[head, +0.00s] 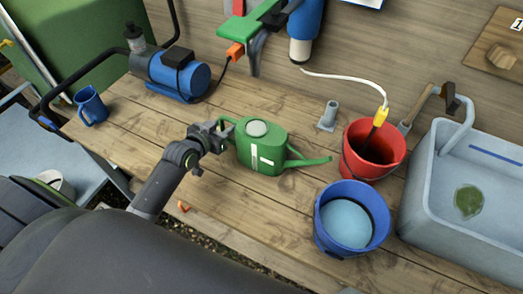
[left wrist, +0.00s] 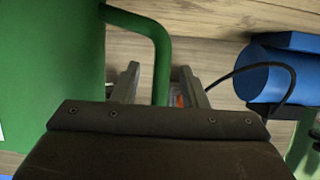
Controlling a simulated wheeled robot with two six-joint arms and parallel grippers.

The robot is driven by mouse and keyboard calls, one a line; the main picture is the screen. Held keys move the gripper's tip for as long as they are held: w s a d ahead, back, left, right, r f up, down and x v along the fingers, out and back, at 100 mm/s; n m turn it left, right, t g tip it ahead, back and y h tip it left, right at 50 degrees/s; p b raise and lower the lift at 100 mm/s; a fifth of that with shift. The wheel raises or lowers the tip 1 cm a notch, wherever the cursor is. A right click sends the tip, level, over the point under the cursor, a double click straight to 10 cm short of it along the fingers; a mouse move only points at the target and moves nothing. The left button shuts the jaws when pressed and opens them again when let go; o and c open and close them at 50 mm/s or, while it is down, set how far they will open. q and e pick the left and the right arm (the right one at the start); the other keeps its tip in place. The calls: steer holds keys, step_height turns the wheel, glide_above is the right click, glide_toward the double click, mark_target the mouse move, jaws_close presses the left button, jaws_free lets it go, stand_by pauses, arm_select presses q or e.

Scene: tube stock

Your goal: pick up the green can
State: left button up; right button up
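The green can (head: 262,158) is a watering can with a white label and a spout pointing right. It stands upright on the wooden bench. My left gripper (head: 226,134) is at its left side, at the handle. In the left wrist view the green handle (left wrist: 161,62) runs down between the two fingers of my left gripper (left wrist: 160,86). The fingers are apart, with a gap visible beside the handle. The can's green body (left wrist: 50,60) fills the left of that view. My right gripper is not in view.
On the wooden bench (head: 250,205), a red bucket (head: 362,165) and a blue bucket (head: 328,225) stand to the right. A grey sink (head: 420,185) is at far right. A blue pump (head: 180,75) and blue mug (head: 91,106) are at left. Bare bench lies in front of the can.

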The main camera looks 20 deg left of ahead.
arm_select(q)
steer(key=shift+c, duration=0.5)
jaws_close()
stand_by(0.6)
steer(key=shift+r, duration=0.15)
